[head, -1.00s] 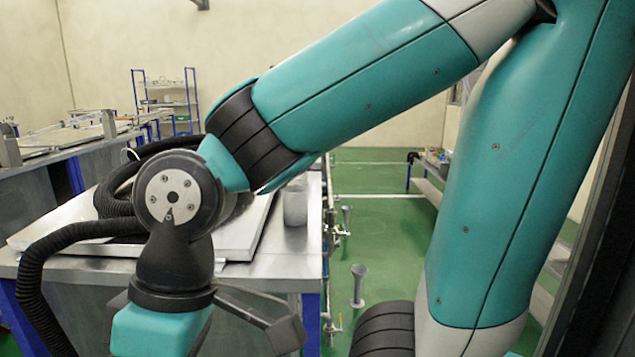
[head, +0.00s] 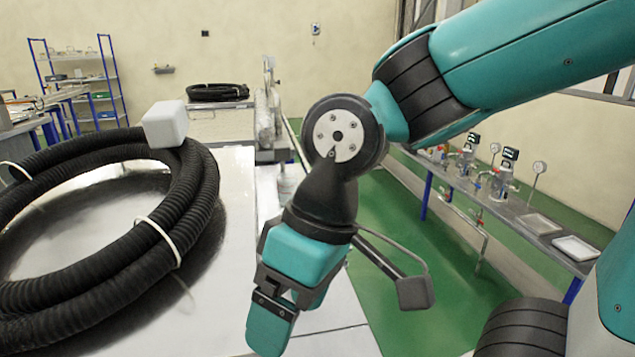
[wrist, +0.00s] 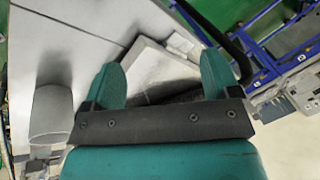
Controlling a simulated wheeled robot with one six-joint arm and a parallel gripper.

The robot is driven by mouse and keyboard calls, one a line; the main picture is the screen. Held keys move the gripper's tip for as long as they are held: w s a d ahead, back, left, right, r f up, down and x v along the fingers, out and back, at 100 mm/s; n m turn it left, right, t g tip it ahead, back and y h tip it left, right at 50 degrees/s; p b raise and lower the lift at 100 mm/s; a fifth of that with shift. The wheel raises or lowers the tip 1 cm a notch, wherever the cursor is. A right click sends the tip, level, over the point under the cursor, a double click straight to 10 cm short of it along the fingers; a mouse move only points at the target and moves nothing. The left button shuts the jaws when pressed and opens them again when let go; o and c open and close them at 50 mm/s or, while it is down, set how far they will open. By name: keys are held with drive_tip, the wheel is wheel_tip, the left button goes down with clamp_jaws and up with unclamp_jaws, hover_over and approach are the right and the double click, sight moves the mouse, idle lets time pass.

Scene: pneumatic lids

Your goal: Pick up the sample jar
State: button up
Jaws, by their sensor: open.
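A plain grey cylinder (wrist: 50,112), which looks like the sample jar, stands on the metal bench top at the left of the wrist view. I cannot make out a lid or label on it. My gripper (wrist: 162,80) is open and empty, with its two teal fingers spread above the bench. The cylinder is to the left of both fingers, apart from them. In the head view my gripper (head: 270,328) hangs at the lower middle, and one finger largely hides the other. A pale cylinder (head: 287,181) there is partly hidden behind my arm.
A coiled black hose (head: 190,190) lies on the shiny bench at the left, with a white block (head: 165,124) at its top. A side bench (head: 510,215) with gauges and trays runs along the right.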

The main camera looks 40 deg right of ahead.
drive_tip(key=w+d+r+m+t+p, duration=0.1)
drive_tip(key=w+r+m+p, duration=0.1)
drive_tip(key=w+r+m, duration=0.3)
drive_tip(key=w+d+r+m+p, duration=0.15)
drive_tip(key=w+m, duration=0.25)
drive_tip(key=w, duration=0.4)
drive_tip(key=r+m+t+p, duration=0.2)
drive_tip(key=m+p, duration=0.4)
drive_tip(key=m, duration=1.6)
hover_over(285, 186)
drive_tip(key=s+d, duration=0.3)
drive_tip(key=d, duration=0.2)
drive_tip(key=shift+m+h, duration=0.4)
drive_tip(key=shift+m, duration=0.1)
drive_tip(key=shift+w+d+p+x, duration=0.15)
drive_tip(key=shift+p+x, duration=0.75)
drive_tip(key=shift+x, duration=2.05)
drive_tip(key=shift+w+d+p+x, duration=0.2)
drive_tip(key=shift+p+x, duration=0.65)
drive_tip(key=shift+x, duration=2.1)
drive_tip(key=shift+d+p+x, duration=0.25)
drive_tip(key=shift+p+x, duration=0.65)
drive_tip(key=shift+x, duration=2.1)
drive_tip(key=shift+f, duration=0.1)
drive_tip(key=c, duration=1)
